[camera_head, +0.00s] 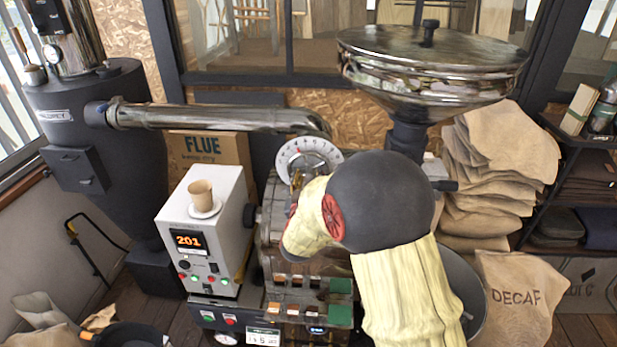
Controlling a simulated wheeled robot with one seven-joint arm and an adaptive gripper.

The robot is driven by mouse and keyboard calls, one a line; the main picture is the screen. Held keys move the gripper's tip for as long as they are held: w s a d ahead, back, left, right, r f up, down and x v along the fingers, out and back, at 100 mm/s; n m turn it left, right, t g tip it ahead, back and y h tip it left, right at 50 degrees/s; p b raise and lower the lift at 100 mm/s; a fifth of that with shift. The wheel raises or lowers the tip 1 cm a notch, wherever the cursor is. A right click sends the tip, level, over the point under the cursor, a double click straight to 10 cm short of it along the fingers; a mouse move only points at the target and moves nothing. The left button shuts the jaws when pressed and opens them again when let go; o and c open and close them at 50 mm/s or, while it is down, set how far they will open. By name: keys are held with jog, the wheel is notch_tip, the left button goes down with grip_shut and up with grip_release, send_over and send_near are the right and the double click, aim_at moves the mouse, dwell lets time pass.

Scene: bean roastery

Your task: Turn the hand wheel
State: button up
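A round white dial plate (300,153) with numbers around its rim stands at the end of the metal flue pipe, in the middle of the view. A grey hub or wheel (314,160) shows in front of it, partly covered; I cannot tell its full shape. My arm, in a pale yellow sleeve with a dark elbow, reaches in from the lower right and bends left, ending just below the dial. My gripper is mostly hidden by my arm. I cannot make out its fingers or whether they touch the wheel.
A large metal hopper (430,62) overhangs at the right. The flue pipe (215,118) crosses at the left. Sacks (492,170) are stacked at the right.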

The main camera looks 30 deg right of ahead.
jog(key=c, duration=1)
grip_shut()
